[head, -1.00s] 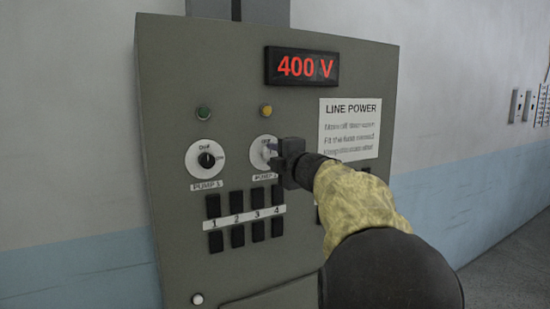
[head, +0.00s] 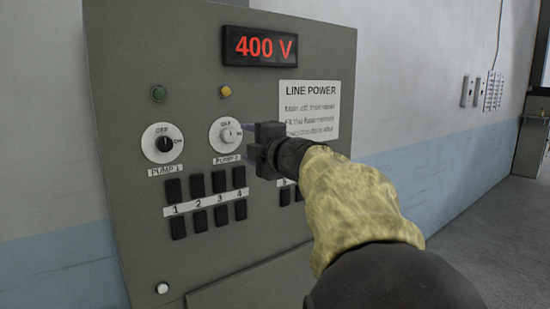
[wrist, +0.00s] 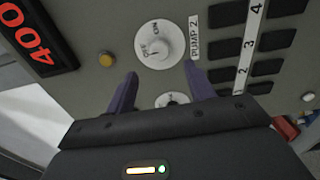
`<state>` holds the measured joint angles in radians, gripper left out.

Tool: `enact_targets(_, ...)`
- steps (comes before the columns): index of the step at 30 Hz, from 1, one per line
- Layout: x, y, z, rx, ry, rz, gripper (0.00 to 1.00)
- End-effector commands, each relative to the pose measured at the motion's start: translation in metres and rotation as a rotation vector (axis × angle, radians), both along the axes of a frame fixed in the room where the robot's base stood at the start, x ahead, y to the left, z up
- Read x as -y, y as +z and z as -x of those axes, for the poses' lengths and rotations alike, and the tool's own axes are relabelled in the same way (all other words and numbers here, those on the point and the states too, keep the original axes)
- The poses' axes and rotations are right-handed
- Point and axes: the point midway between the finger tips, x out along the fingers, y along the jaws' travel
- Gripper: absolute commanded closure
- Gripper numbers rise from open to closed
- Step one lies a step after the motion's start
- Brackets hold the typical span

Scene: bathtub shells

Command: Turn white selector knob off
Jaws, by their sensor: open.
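The white selector knob (head: 229,135) sits on a white round dial marked OFF and ON, above the PUMP 2 label on a grey panel. In the wrist view the knob (wrist: 160,46) shows whole, just beyond my fingertips. White on white, its exact pointing is hard to read. My gripper (head: 236,143) is at the right of the dial in the head view, fingers pointing toward the panel. Its two purple fingers are apart with nothing between them, as the wrist view (wrist: 162,70) also shows. I see no finger touching the knob.
A black knob (head: 163,143) on the PUMP 1 dial is to the left. Numbered black switches (head: 198,184) lie below. A yellow lamp (head: 225,91), a green lamp (head: 158,94) and a 400 V display (head: 260,47) are above. A LINE POWER notice (head: 312,90) is partly behind my gripper.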

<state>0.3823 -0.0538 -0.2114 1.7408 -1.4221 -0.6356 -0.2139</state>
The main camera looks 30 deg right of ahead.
Motion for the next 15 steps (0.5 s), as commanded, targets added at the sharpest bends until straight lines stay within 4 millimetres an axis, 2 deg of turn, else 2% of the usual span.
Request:
enact_targets(1,0.001,-0.002,0.012,0.002,-0.002,0.000,0.46)
enact_targets(9,0.002,-0.001,0.066,0.002,-0.002,0.001,0.46)
enact_targets(15,0.003,-0.001,0.094,0.001,0.000,0.000,0.46)
